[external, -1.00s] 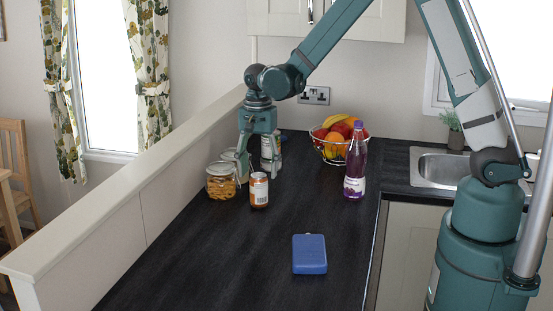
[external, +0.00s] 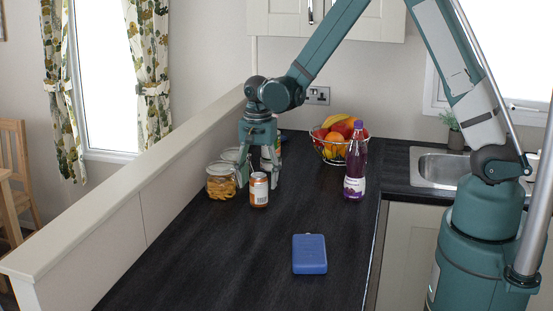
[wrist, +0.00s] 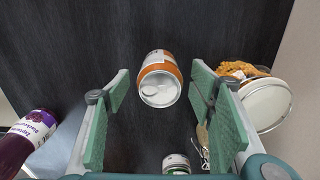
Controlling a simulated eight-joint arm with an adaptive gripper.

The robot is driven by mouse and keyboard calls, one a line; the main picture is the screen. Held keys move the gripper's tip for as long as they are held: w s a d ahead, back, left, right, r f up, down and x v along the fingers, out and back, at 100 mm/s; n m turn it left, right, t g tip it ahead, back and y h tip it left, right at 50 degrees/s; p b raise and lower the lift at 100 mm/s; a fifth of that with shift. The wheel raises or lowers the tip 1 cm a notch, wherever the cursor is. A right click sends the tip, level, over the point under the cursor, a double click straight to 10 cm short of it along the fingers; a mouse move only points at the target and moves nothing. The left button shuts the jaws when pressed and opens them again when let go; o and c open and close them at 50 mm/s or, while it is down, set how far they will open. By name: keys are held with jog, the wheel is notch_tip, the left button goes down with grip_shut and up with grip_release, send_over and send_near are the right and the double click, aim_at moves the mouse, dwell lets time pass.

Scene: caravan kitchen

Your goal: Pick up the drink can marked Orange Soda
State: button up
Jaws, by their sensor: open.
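The orange and white drink can (external: 259,190) stands upright on the dark counter, right of a glass jar. In the wrist view the can (wrist: 160,80) shows its silver top, lying just beyond the fingertips and between their lines. Its printed name is too small to read. My gripper (external: 258,182) is open and empty, pointing down at about the can's height, close behind it. In the wrist view my gripper's two green-padded fingers (wrist: 160,88) stand wide apart, with nothing between the pads.
The jar of orange-brown food (external: 221,182) stands close left of the can; its lid shows in the wrist view (wrist: 266,104). Another can (wrist: 176,164) is behind my gripper. A purple bottle (external: 355,170), a fruit bowl (external: 318,145) and a blue box (external: 309,254) stand clear.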

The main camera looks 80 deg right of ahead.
jog(key=shift+f, duration=1.3)
jog(key=c, duration=1.1)
